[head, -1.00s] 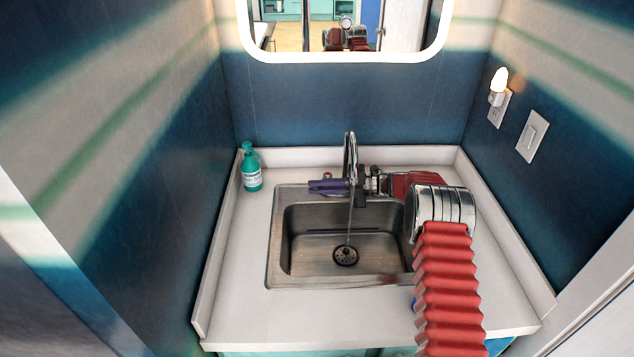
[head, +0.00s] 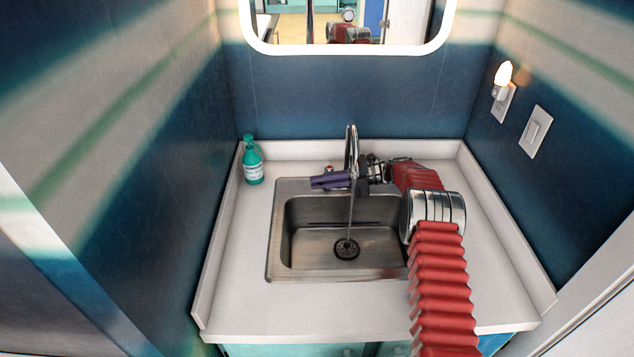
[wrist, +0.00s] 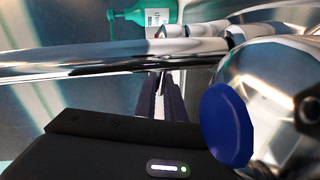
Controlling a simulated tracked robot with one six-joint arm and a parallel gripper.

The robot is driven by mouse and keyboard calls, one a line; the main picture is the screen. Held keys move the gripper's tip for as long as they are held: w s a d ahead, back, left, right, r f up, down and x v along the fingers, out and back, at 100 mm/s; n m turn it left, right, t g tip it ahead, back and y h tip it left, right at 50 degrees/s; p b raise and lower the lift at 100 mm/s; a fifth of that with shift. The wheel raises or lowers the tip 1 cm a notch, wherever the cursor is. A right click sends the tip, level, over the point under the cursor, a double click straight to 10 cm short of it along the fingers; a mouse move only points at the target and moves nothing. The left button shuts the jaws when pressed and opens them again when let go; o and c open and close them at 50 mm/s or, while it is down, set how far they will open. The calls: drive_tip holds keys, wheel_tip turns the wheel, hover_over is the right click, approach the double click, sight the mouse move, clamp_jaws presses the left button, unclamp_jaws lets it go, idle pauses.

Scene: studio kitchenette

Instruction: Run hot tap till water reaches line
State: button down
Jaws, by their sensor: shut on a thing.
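The chrome faucet (head: 352,150) stands behind the steel sink (head: 300,262), with a thin stream (head: 349,222) falling from its spout to the drain (head: 347,249). I see no pooled water around the drain. A dark line (head: 345,223) runs across the basin's back wall. My gripper (head: 318,182), with purple fingers, reaches leftward behind the spout. It is shut on the red-marked hot tap handle (head: 329,169), mostly hidden by the fingers. In the wrist view, the fingers (wrist: 163,88) point past the chrome spout (wrist: 100,66); the blue-capped cold tap (wrist: 227,124) is close on the right.
A teal soap bottle (head: 252,162) stands at the counter's back left. The white counter (head: 240,255) is clear left of the sink. Walls close in on both sides, with a mirror (head: 345,50) behind, and a night light (head: 503,78) and switch (head: 536,130) on the right.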

drive_tip(key=c, duration=1.8)
unclamp_jaws()
drive_tip(key=shift+d+f, duration=0.1)
drive_tip(key=shift+f, duration=0.1)
drive_tip(key=shift+c, duration=0.2)
drive_tip(key=shift+r, duration=0.1)
drive_tip(key=d+r, duration=0.1)
drive_tip(key=d, duration=1.2)
drive_tip(key=shift+w+d+r, duration=0.25)
drive_tip(key=shift+d+r, duration=0.05)
drive_tip(key=shift+d, duration=0.05)
